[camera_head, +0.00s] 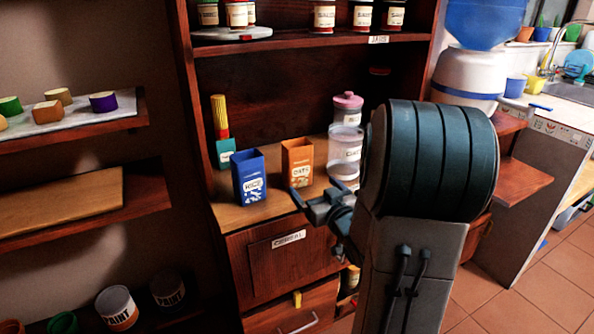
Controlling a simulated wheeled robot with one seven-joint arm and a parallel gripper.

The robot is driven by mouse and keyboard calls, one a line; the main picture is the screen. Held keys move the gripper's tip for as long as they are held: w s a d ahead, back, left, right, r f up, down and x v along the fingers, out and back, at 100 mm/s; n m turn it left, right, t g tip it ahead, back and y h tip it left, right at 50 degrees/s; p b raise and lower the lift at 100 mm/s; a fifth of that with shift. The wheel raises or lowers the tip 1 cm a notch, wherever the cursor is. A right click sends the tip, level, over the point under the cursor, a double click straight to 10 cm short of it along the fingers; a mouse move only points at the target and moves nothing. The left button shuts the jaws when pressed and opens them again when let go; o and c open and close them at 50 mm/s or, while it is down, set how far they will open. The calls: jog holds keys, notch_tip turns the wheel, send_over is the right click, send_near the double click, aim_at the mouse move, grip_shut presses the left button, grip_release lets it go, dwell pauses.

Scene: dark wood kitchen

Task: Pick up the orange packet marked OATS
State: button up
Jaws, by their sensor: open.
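The orange packet marked OATS (298,163) stands upright on the wooden cabinet shelf, between a blue packet marked RICE and clear jars. My gripper (308,200) is open, just in front of and below the orange packet in the picture. Its fingers appear close to the packet's lower edge, but I cannot tell whether they touch it. My large dark arm link hides the area to the right.
The blue RICE packet (249,176) stands close on the left. A green box with spaghetti (222,130) is behind it. Clear jars with a pink lid (347,103) stand on the right. An upper shelf (300,41) with sauce jars hangs above.

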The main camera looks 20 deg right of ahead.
aim_at(301, 171)
jog(key=w, duration=0.5)
jog(key=shift+w, duration=0.35)
jog(key=shift+w+r, duration=0.15)
jog(key=shift+w, duration=1.25)
jog(key=shift+w+r, duration=0.15)
jog(key=shift+w, duration=1.2)
jog(key=c, duration=1.2)
